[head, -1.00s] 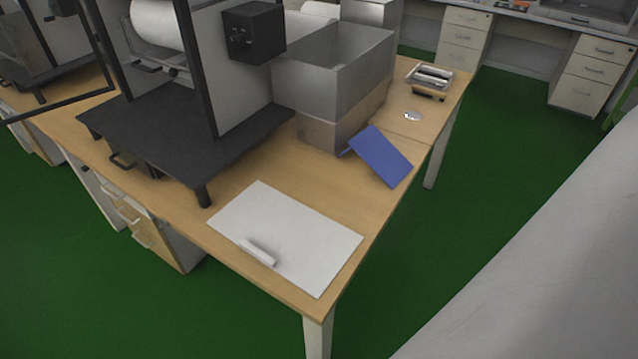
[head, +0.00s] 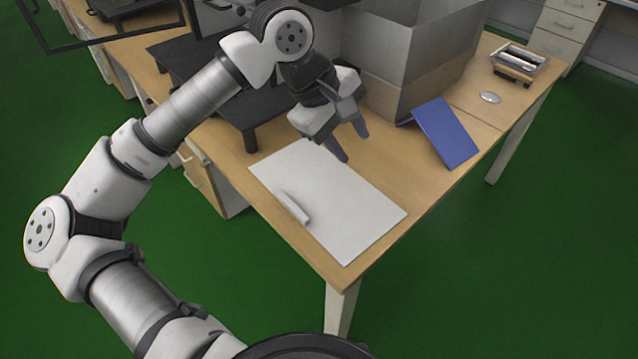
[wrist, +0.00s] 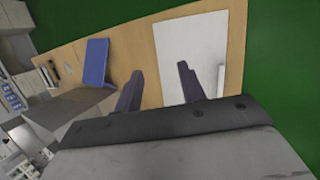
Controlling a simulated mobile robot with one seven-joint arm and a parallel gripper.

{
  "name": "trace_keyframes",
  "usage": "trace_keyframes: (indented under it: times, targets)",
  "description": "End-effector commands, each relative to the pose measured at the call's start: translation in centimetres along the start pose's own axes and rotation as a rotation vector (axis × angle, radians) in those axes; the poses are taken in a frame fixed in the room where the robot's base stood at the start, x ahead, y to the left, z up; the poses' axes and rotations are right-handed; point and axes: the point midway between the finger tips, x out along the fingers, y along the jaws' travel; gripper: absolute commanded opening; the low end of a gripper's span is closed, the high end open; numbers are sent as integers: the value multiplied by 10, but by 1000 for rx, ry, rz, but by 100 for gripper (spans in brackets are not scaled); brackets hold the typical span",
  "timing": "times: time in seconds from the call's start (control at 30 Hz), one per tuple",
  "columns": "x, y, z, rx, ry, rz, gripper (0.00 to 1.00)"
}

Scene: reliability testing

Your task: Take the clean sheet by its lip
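The clean sheet is a flat white rectangle (head: 345,210) lying on the wooden table near its front corner. Its lip is a raised white bar (head: 294,207) along the front-left edge. In the wrist view the sheet (wrist: 205,50) lies to the upper right, beyond the fingers. My gripper (head: 351,143) hangs above the back edge of the sheet, apart from the lip. Its two dark fingers are spread with nothing between them, which also shows in the wrist view (wrist: 158,83).
A blue panel (head: 446,133) leans tilted at the right of the table. A grey open-topped box (head: 405,50) stands behind my gripper. A dark platform (head: 195,60) is at the back left.

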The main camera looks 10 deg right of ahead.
Motion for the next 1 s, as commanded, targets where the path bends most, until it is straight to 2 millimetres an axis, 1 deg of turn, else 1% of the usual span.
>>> trace_keyframes:
  times: [0.03,0.1,0.2,0.23,0.37,0.6,0.7,1.0]
  targets:
    - [11,-20,-26,6,79,-105,40]
    - [19,-44,-54,19,159,-231,40]
    - [21,-68,-79,28,224,-350,40]
    - [21,-73,-83,29,234,-373,40]
    - [31,-86,-93,33,249,-415,40]
    - [73,-104,-104,33,247,-412,40]
    - [86,-109,-107,33,247,-411,40]
    - [106,-116,-113,32,246,-409,40]
